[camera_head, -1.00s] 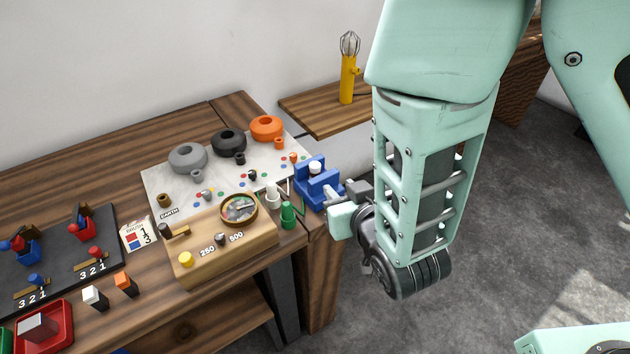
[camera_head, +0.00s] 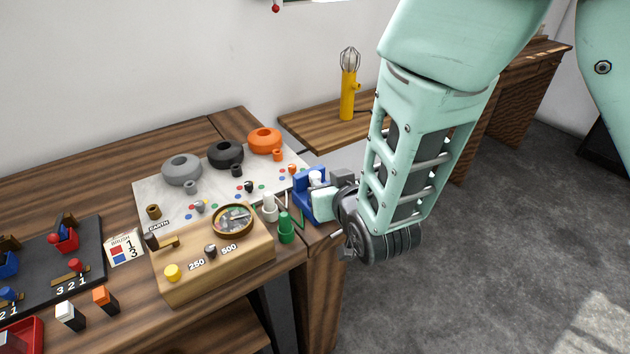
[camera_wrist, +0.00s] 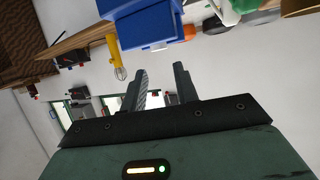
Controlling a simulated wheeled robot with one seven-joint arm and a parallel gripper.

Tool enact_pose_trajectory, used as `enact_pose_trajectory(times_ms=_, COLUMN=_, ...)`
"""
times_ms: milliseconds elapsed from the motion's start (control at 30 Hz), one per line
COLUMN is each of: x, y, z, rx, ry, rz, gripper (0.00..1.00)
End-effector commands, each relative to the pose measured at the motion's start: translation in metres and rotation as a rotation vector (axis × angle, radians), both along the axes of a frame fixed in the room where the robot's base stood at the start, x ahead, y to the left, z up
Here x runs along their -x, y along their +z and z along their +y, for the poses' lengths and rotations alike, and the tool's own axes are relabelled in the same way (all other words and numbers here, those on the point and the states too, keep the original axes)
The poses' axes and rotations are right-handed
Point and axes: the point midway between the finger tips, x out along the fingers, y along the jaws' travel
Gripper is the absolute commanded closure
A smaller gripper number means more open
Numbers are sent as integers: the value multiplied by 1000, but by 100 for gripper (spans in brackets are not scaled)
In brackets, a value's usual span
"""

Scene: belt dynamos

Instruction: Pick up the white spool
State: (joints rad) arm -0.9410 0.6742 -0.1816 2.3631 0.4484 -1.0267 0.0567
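The white spool (camera_head: 269,207) stands at the right end of the bench, beside a green spool (camera_head: 286,228). A white shape at the top of the wrist view (camera_wrist: 225,12) appears to be the same spool. My gripper (camera_wrist: 160,70) is open, with nothing between its fingers. In the head view it is right of the white spool, by the blue holder (camera_head: 304,197), and its fingers are largely hidden there. A white piece (camera_head: 315,179) sits in the blue holder, which also fills the top middle of the wrist view (camera_wrist: 150,25).
A wooden box with a round dial (camera_head: 233,220) stands left of the spools. Grey (camera_head: 182,170), black (camera_head: 225,155) and orange (camera_head: 265,140) rings lie on the white panel behind. A yellow lamp (camera_head: 348,100) stands on the rear shelf. The floor at right is clear.

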Motion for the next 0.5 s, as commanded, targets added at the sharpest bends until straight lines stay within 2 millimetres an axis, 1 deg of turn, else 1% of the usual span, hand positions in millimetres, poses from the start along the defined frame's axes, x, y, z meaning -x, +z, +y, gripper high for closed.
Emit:
enact_pose_trajectory(times_ms=33, x=-6, y=-1, z=2, rx=0, ry=0, rz=0, gripper=70)
enact_pose_trajectory(times_ms=100, x=-10, y=-4, z=4, rx=0, ry=1, rz=0, gripper=70)
enact_pose_trajectory(times_ms=300, x=-19, y=-10, z=6, rx=1, ry=0, rz=0, gripper=70)
enact_pose_trajectory(times_ms=500, x=-37, y=-25, z=12, rx=2, ry=1, rz=0, gripper=70)
